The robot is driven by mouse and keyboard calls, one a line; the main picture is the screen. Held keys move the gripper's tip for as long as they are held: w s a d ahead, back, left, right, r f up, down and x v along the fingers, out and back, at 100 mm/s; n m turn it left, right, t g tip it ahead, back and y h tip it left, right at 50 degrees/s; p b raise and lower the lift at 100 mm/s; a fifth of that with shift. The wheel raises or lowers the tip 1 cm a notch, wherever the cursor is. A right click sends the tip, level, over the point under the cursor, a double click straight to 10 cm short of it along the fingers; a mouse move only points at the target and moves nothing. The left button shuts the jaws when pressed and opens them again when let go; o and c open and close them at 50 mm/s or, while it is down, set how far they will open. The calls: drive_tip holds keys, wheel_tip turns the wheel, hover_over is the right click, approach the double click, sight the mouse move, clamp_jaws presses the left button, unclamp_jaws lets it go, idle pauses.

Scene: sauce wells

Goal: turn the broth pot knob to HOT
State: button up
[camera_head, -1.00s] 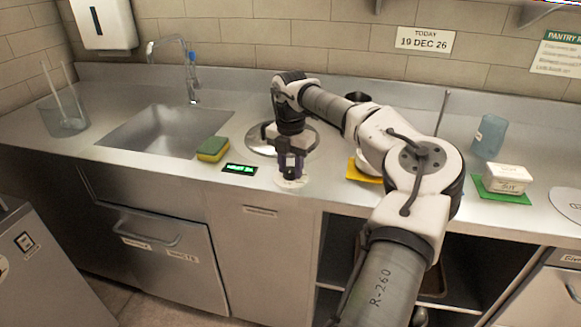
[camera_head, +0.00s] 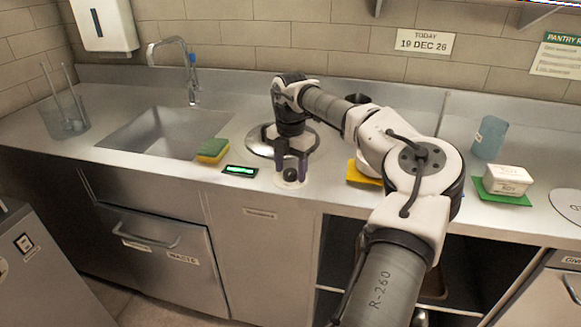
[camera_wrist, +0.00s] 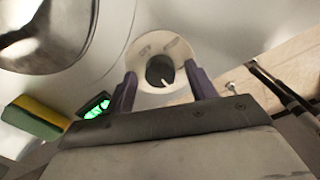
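The broth pot knob (camera_wrist: 160,71) is a dark round knob with a pale pointer mark, set on a white dial plate (camera_wrist: 172,44). In the head view the knob (camera_head: 290,175) sits at the counter's front edge below the pot lid. My gripper (camera_head: 290,172) points down over the dial. In the wrist view its two purple fingers (camera_wrist: 162,82) stand apart on either side of the knob, with gaps visible. The steel pot lid (camera_head: 264,142) is partly hidden by my arm. A green-lit display (camera_head: 240,170) sits left of the dial; its text is unreadable.
A green and yellow sponge (camera_head: 212,151) lies left of the display, by the sink (camera_head: 160,130). A yellow mat (camera_head: 358,177) lies right of the dial, partly behind my arm. A white tub (camera_head: 508,180) on a green mat and a blue cup (camera_head: 489,138) stand at right.

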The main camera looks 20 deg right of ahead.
sight(290, 171)
wheel_tip(290, 171, up, 14)
drive_tip(key=b, duration=0.1)
idle(0.5)
drive_tip(key=shift+f, duration=0.1)
